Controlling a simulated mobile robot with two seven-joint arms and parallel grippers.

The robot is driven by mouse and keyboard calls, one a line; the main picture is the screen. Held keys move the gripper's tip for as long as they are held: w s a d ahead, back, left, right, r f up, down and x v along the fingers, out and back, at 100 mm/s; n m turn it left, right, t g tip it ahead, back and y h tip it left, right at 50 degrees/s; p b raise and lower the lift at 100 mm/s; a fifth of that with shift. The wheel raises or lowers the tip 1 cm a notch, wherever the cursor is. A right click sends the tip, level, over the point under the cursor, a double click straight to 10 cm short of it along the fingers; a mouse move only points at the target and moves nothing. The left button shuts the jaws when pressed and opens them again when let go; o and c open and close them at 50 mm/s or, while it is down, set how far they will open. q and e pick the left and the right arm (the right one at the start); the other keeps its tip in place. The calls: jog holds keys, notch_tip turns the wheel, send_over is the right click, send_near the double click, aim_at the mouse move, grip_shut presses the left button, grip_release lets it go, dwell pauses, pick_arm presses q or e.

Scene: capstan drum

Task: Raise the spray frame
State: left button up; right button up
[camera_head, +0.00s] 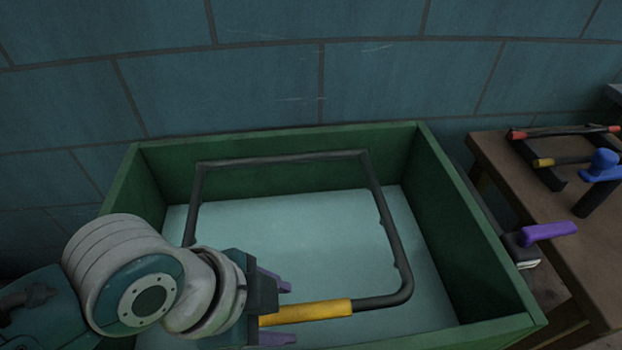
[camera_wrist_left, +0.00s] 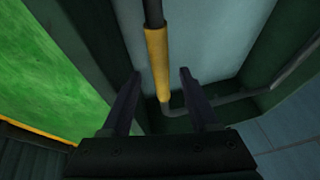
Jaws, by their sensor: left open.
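The spray frame (camera_head: 388,236) is a dark pipe loop inside a green open-topped box (camera_head: 455,225). Its near bar carries a yellow grip (camera_head: 325,309), low across the box's front. My left gripper (camera_head: 293,312) is open at the left end of this grip, one purple-grey finger on each side of it in the picture. In the left wrist view the yellow grip (camera_wrist_left: 157,62) lines up with the gap between the open fingers (camera_wrist_left: 160,71). Nothing is visibly clamped, and I cannot tell if the fingers touch the grip. My arm hides the frame's near-left corner.
A brown wooden table (camera_head: 555,225) stands right of the box, with a purple-handled tool (camera_head: 548,232), a blue-handled tool (camera_head: 602,165) and a red-handled bar (camera_head: 560,131). A blue block wall (camera_head: 300,70) is behind. The box walls surround the frame; above it is free.

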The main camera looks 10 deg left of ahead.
pick_arm(q)
jog(key=shift+b+x, duration=0.3)
jog(key=shift+x, duration=0.75)
jog(key=shift+c, duration=0.3)
grip_shut()
dwell(0.3)
